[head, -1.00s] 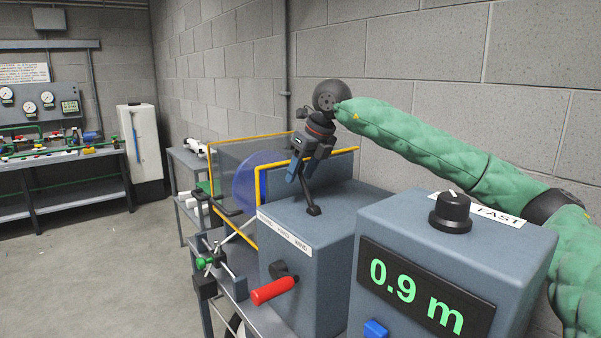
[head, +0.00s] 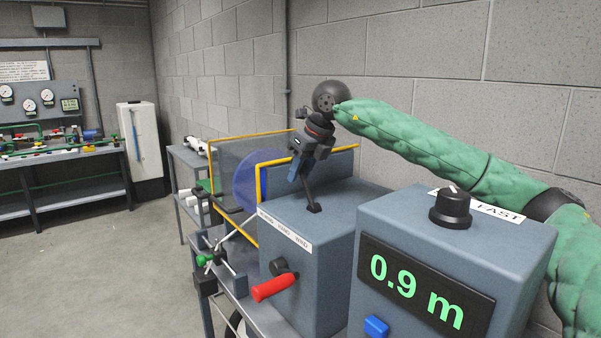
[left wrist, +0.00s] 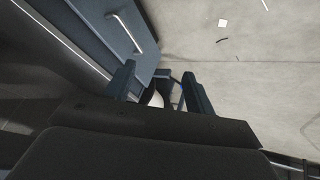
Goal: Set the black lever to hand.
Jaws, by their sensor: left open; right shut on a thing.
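The black lever (head: 311,192) stands on top of the blue-grey box, tilted to the left in the head view. My right gripper (head: 299,170) is shut on its upper end and hides the tip. A white label strip (head: 285,232) with small words runs along the box's top edge; I cannot read it all clearly. My left gripper (left wrist: 159,76) shows in the left wrist view, open, with the floor and a blue-grey surface beyond its fingers. The left gripper is not in the head view.
A nearer box (head: 400,220) has a black knob (head: 451,208) and a display reading 0.9 m. A red handle (head: 274,288) sticks out from the lever's box (head: 335,250). Yellow-edged clear guards (head: 262,180) stand behind. The floor (head: 110,270) at left is free.

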